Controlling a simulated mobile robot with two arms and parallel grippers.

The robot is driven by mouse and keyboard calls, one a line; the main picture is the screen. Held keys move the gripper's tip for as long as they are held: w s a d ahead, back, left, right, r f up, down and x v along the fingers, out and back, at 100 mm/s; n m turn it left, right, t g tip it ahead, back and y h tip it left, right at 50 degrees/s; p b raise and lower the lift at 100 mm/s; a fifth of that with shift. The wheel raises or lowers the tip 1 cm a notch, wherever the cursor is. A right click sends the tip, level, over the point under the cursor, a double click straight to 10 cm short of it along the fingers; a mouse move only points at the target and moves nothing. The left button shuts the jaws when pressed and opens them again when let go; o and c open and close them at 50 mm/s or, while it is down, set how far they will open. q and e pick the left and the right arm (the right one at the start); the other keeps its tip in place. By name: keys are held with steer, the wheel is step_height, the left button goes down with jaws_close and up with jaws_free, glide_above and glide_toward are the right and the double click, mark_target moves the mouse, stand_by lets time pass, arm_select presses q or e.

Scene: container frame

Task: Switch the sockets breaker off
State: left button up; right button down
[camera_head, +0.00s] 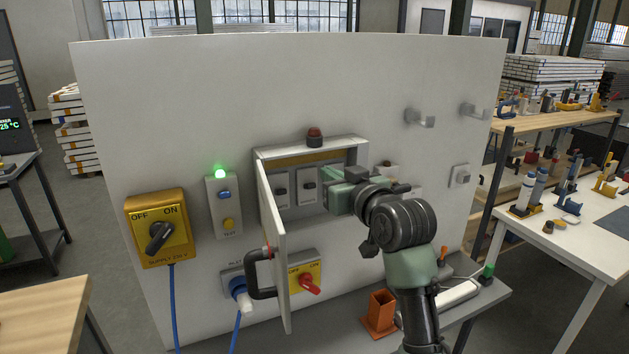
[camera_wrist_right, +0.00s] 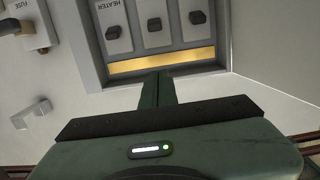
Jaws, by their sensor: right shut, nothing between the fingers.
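The breaker box (camera_head: 262,153) on the white panel is open, its door (camera_head: 272,235) swung out toward me. Two breakers, the left one (camera_head: 281,190) and the middle one (camera_head: 308,186), show in the head view. The right wrist view is upside down and shows three breakers: one labelled HEATER (camera_wrist_right: 113,32), a middle one (camera_wrist_right: 154,24) and another (camera_wrist_right: 197,18). I cannot read which is the sockets breaker. My right gripper (camera_wrist_right: 157,76) is shut and empty, its tips by the box's yellow strip (camera_wrist_right: 165,60); its arm hides the box's right part in the head view. My left gripper is out of view.
The yellow supply switch (camera_head: 160,228) and a lit green lamp (camera_head: 220,174) are left of the box. A red button (camera_head: 314,133) stands on top. Hooks (camera_head: 420,118) are at upper right.

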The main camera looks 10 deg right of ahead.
mark_target(306, 158)
steer(key=p+x, duration=0.4)
steer(key=x, duration=0.5)
steer(key=shift+w+r, duration=0.2)
steer(key=f+p, duration=0.2)
steer(key=f, duration=0.1)
steer(key=shift+s, duration=0.35)
steer(key=shift+s+d+f+p, duration=0.15)
steer(key=shift+f+p, duration=0.25)
steer(key=shift+f, duration=0.2)
